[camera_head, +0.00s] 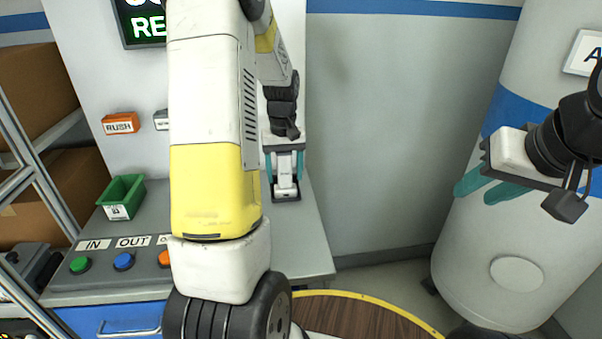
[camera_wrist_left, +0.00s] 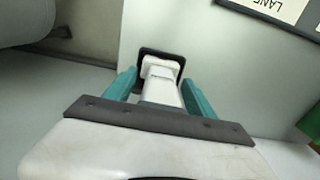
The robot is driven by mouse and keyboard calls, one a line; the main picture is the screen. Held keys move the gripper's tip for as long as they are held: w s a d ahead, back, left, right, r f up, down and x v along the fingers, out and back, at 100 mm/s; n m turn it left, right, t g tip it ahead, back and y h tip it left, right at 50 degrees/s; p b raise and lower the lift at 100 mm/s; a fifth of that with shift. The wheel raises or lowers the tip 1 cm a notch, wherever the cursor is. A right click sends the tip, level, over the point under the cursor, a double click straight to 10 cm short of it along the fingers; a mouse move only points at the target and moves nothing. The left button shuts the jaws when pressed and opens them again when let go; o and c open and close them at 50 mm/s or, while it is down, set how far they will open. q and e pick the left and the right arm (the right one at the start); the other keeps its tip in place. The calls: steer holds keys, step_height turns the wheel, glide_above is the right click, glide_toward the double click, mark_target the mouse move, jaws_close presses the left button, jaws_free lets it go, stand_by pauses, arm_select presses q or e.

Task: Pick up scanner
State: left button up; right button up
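The scanner (camera_head: 286,186) is a white and grey device with a dark-edged head, at the back of the grey counter near the wall panel. My left gripper (camera_head: 284,163) reaches down to it, with one teal finger on each side. The left wrist view shows the scanner's white body (camera_wrist_left: 161,88) between the fingers, with narrow gaps beside it, so the gripper looks open around it. Part of the scanner is hidden by the gripper's palm. My right gripper (camera_head: 488,187) is far off at the right, its teal fingers apart and empty.
A green bin (camera_head: 123,196) stands on the counter at the left, behind green, blue and orange buttons (camera_head: 123,261). An orange RUSH label (camera_head: 120,123) is on the wall panel. A large white and blue cylinder (camera_head: 485,258) stands at the right. A round wooden surface (camera_head: 358,318) is in front.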

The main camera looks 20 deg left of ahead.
arm_select(q)
jaws_close()
steer(key=shift+r, duration=0.1)
